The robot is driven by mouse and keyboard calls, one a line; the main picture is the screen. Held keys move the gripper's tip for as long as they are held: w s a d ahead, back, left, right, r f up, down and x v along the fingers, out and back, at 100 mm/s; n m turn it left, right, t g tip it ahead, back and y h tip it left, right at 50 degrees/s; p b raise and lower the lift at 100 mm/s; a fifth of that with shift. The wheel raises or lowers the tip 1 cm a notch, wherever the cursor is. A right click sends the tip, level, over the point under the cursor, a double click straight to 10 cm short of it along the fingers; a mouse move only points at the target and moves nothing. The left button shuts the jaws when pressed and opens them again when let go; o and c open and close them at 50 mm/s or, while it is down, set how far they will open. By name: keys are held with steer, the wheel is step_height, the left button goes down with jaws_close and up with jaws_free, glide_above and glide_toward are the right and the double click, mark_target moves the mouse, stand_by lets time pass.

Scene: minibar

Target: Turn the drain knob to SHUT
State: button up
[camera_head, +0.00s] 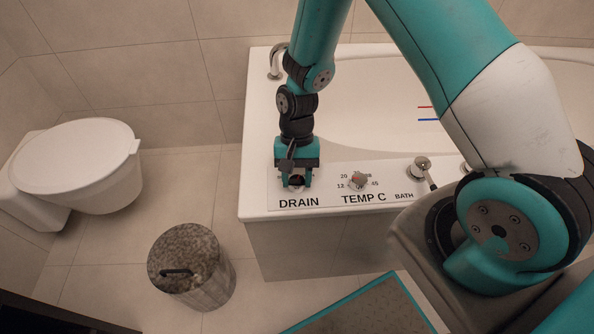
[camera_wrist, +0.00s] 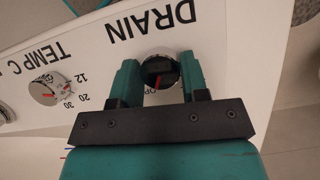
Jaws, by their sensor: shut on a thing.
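The drain knob (camera_wrist: 159,66) is a round dark and chrome knob on the white tub-edge panel, by the word DRAIN. Its red mark points down in the wrist view, toward small letters starting "OP" that are partly hidden. My gripper (camera_wrist: 160,74) has one teal finger on each side of the knob and is shut on it. In the head view my gripper (camera_head: 296,181) reaches down over the panel above DRAIN and covers most of the knob. No SHUT label can be read.
The TEMP C dial (camera_head: 357,181) sits just right of the drain knob, with a BATH lever (camera_head: 422,165) further right. A tap (camera_head: 276,62) stands at the tub's back left. A bin (camera_head: 192,266) and a toilet (camera_head: 76,160) stand to the left.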

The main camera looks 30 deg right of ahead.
steer(key=n+p, duration=0.1)
steer(key=n, duration=0.1)
steer(key=n+h+p, duration=0.1)
steer(key=shift+r+n, duration=0.2)
steer(key=shift+n, duration=0.2)
steer(key=n+h+p, duration=0.1)
steer(key=n, duration=0.2)
steer(key=shift+a+n+h+p, duration=0.1)
steer(key=shift+n+h+p, duration=0.2)
steer(key=shift+h+p, duration=0.1)
steer(key=n+h+p, duration=0.1)
steer(key=n, duration=0.2)
steer(key=shift+n, duration=0.3)
steer(key=shift+a+f+n+t+h+p, duration=0.1)
steer(key=shift+n+t+h+p, duration=0.45)
steer(key=shift+n, duration=1.05)
steer(key=o, duration=0.9)
